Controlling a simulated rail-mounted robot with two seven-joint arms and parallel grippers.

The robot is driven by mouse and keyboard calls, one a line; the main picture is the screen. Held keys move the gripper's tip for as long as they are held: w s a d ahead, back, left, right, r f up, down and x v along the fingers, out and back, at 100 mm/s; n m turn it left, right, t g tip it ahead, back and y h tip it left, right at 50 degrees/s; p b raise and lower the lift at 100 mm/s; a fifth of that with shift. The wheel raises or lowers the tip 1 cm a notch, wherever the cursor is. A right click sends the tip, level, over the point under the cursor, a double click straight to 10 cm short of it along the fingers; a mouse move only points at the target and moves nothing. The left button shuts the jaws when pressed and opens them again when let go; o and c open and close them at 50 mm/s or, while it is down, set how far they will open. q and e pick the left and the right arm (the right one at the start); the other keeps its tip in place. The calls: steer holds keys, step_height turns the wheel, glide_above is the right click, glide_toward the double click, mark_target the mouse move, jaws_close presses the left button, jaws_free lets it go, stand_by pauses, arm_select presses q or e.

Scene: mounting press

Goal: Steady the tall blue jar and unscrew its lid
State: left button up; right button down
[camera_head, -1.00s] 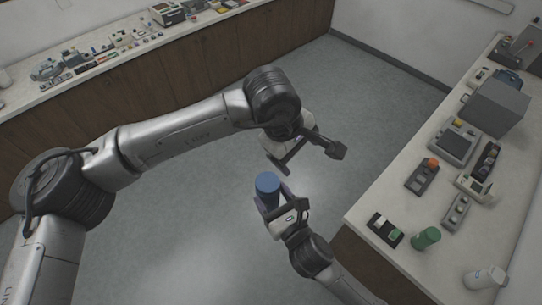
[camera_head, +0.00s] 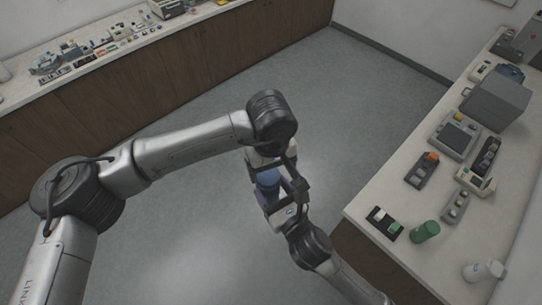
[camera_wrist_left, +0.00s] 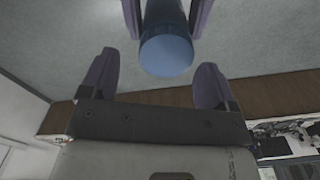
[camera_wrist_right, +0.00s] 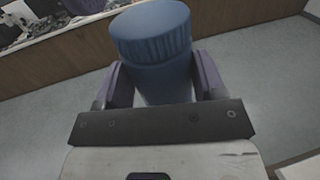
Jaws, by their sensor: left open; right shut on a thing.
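The tall blue jar (camera_wrist_right: 158,80) is upright in my right gripper (camera_wrist_right: 160,85), which is shut on its body and holds it in the air above the floor. Its ribbed blue lid (camera_wrist_right: 152,32) is on top. In the head view the jar (camera_head: 268,180) shows between my two grippers. My left gripper (camera_head: 275,172) is open, over the jar from above. In the left wrist view its two fingers (camera_wrist_left: 155,85) stand apart, with the lid's top (camera_wrist_left: 166,55) beyond their tips and clear of them.
A counter at the right (camera_head: 362,212) holds a green jar (camera_head: 425,232), a white bottle (camera_head: 483,270), small trays and a grey machine (camera_head: 495,102). Another counter (camera_head: 20,110) with small items runs along the back left. Open floor lies between them.

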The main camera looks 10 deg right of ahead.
arm_select(q)
steer(key=shift+f, duration=0.95)
steer(key=shift+d, duration=0.15)
steer(key=c, duration=0.9)
steer(key=n, duration=0.3)
steer(key=shift+d+r+n, duration=0.1)
steer(key=shift+n, duration=0.3)
steer(key=shift+c, duration=0.2)
steer(key=n, duration=0.2)
steer(key=shift+n, duration=0.3)
steer(key=shift+w+r, duration=0.1)
steer(key=shift+r, duration=0.1)
steer(key=shift+r, duration=0.75)
steer(key=shift+a+r, duration=0.15)
steer(key=shift+a, duration=0.05)
